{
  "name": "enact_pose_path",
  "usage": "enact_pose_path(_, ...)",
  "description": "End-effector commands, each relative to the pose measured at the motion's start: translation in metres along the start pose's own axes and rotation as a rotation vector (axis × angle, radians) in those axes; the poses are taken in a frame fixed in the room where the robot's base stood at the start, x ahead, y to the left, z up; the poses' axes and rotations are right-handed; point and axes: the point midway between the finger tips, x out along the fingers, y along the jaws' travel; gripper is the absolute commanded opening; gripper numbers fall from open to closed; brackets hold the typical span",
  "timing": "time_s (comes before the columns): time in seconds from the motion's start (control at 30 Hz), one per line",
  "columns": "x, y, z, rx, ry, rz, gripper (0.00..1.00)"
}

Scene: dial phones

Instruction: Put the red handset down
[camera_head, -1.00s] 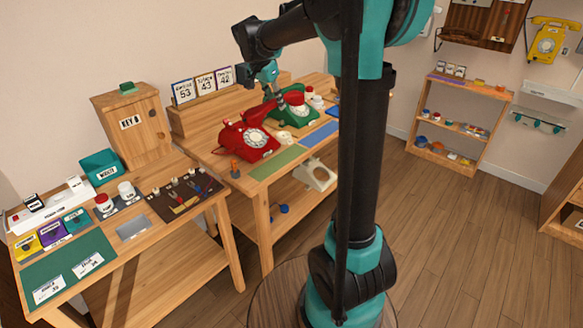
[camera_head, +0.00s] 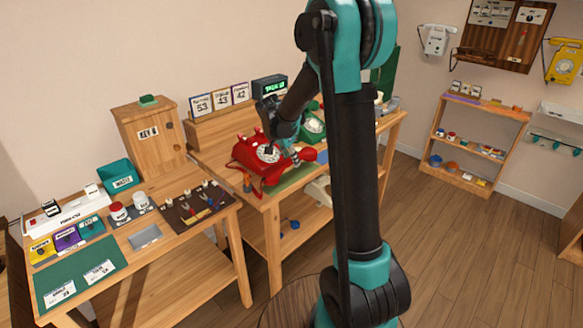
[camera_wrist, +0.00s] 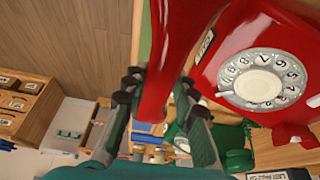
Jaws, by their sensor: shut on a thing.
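The red phone (camera_head: 248,153) stands on the wooden desk, its white dial facing out and its cradle prongs bare on top. In the wrist view, the red phone body (camera_wrist: 228,42) and its numbered dial (camera_wrist: 262,79) fill the upper right. My gripper (camera_wrist: 158,98) is shut on the red handset (camera_wrist: 181,45), which runs up between the two fingers, apart from the cradle. In the head view my gripper (camera_head: 291,153) is in front of the phone's right side, and a red end of the handset (camera_head: 308,154) shows beside it. The rest of the handset is partly hidden.
A green phone (camera_head: 313,128) stands behind my gripper, partly covered by my arm. A green mat (camera_head: 291,181) lies along the desk's front. A wooden KEY cabinet (camera_head: 150,140) and a second table with small items are at left. A lit sign box (camera_head: 270,87) stands behind.

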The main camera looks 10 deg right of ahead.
Motion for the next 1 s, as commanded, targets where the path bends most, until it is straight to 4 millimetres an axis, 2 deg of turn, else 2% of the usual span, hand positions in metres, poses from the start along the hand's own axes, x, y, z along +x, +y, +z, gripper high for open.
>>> enact_pose_path(0.27, 0.030, 0.000, 0.013, 0.000, 0.000, 0.000, 0.00)
enact_pose_path(0.63, 0.034, 0.000, 0.014, 0.000, 0.000, 0.000, 0.00)
enact_pose_path(0.67, 0.034, 0.000, 0.014, 0.000, 0.000, 0.000, 0.29)
enact_pose_path(0.7, 0.034, 0.000, 0.014, 0.000, 0.000, 0.000, 0.34)
enact_pose_path(0.8, 0.034, 0.000, 0.014, 0.000, 0.000, 0.000, 0.47)
enact_pose_path(1.0, 0.034, 0.000, 0.014, 0.000, 0.000, 0.000, 0.48)
